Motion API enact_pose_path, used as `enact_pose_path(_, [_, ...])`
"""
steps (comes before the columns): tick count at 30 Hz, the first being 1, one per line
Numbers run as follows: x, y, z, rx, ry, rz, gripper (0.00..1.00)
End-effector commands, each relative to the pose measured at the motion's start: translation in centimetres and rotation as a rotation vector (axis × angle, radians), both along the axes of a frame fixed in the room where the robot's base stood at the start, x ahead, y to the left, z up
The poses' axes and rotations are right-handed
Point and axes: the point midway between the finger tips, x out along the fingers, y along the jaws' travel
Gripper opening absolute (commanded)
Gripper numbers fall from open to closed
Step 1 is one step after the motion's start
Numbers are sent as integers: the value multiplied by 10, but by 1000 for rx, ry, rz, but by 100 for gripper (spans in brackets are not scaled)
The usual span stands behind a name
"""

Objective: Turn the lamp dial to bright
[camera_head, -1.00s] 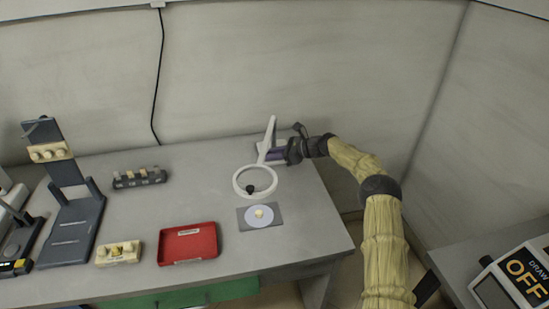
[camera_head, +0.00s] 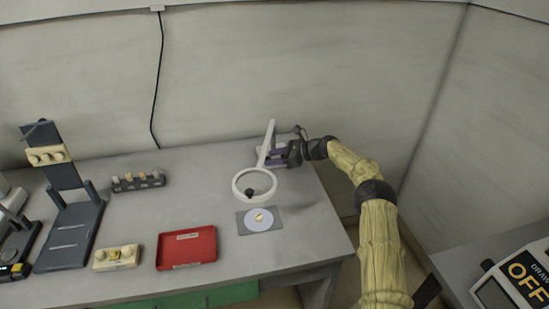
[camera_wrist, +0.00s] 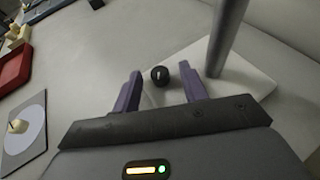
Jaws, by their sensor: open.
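The lamp has a white ring head (camera_head: 237,188) on a pale arm (camera_head: 267,140) at the table's back right. In the wrist view its grey post (camera_wrist: 226,35) rises from a pale base plate (camera_wrist: 248,78). The dial (camera_wrist: 160,75) is a small black knob with a white mark, in front of the post. My gripper (camera_wrist: 160,69) is open, with one purple finger on each side of the dial. I cannot tell whether either finger touches it. In the head view my gripper (camera_head: 277,155) is low at the lamp's base, and the dial is hidden.
A grey plate with a pale disc (camera_head: 251,225) and a small yellowish piece lies below the ring. A red tray (camera_head: 187,248), a cream block (camera_head: 104,262), a dark rack (camera_head: 126,185) and a dark stand (camera_head: 68,246) stand left. The wall is close behind.

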Motion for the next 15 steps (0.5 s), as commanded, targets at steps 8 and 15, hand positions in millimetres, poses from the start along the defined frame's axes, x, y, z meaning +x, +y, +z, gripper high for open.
enact_pose_path(8, [-4, -15, 7, 0, 0, 0, 43])
enact_pose_path(15, [-14, -56, 23, -1, -1, -3, 43])
